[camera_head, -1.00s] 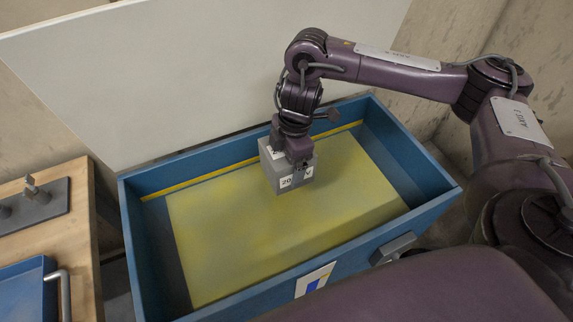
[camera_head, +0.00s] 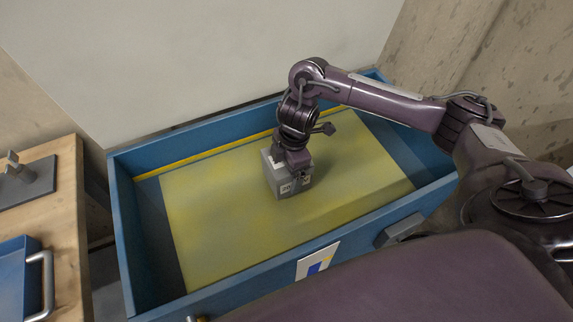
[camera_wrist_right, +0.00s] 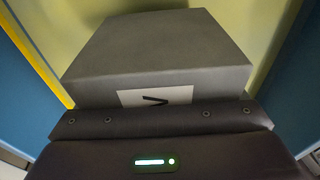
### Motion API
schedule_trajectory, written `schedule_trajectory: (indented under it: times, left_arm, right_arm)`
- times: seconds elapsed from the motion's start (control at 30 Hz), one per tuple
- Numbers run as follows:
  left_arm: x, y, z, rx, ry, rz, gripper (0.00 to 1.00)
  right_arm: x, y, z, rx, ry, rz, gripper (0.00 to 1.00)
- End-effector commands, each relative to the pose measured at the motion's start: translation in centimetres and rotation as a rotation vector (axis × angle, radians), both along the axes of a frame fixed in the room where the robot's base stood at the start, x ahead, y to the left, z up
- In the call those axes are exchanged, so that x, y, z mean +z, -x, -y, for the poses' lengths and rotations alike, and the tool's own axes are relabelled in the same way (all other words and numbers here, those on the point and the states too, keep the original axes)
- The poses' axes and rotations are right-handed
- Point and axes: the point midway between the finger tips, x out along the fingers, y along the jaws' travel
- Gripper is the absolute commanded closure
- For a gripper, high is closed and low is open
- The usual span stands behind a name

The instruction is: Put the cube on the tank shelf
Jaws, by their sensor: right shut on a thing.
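A grey cube (camera_head: 288,181) with white labels is held in my right gripper (camera_head: 294,160), over the yellow-green shelf (camera_head: 215,225) inside the blue tank (camera_head: 118,215). The cube looks upright and very near the shelf surface; I cannot tell whether it touches. In the right wrist view the cube (camera_wrist_right: 160,52) fills the middle, with one white label at the gripper's edge (camera_wrist_right: 160,120). My right gripper is shut on the cube, and its fingertips are mostly hidden. My left gripper is not in view.
A yellow stripe (camera_head: 210,157) runs along the tank's back inner wall. A wooden bench (camera_head: 62,225) with a blue tray (camera_head: 18,285) stands at the left. A white panel (camera_head: 200,60) rises behind the tank. The shelf around the cube is clear.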

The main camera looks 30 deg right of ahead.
Motion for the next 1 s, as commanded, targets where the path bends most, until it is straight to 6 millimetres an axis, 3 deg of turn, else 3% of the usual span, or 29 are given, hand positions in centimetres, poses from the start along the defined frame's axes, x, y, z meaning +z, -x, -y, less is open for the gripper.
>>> schedule_trajectory:
  times: [0.3,0.7,0.73,0.8,1.0]
  left_arm:
    - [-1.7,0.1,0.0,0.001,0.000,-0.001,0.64]
    - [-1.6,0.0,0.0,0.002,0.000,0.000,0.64]
    - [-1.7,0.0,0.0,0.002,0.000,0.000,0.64]
    - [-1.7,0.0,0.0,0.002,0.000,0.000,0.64]
    - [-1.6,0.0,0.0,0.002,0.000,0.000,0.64]
  right_arm:
    - [-3.1,-0.2,-0.1,-0.001,-0.006,0.005,0.80]
    - [-3.2,-0.2,-0.1,-0.001,-0.004,0.007,0.80]
    - [-3.6,0.1,0.0,-0.001,0.001,-0.002,0.07]
    - [-3.6,0.1,0.0,-0.001,0.001,-0.002,0.00]
    - [-3.5,0.1,0.0,0.000,0.000,-0.002,0.00]
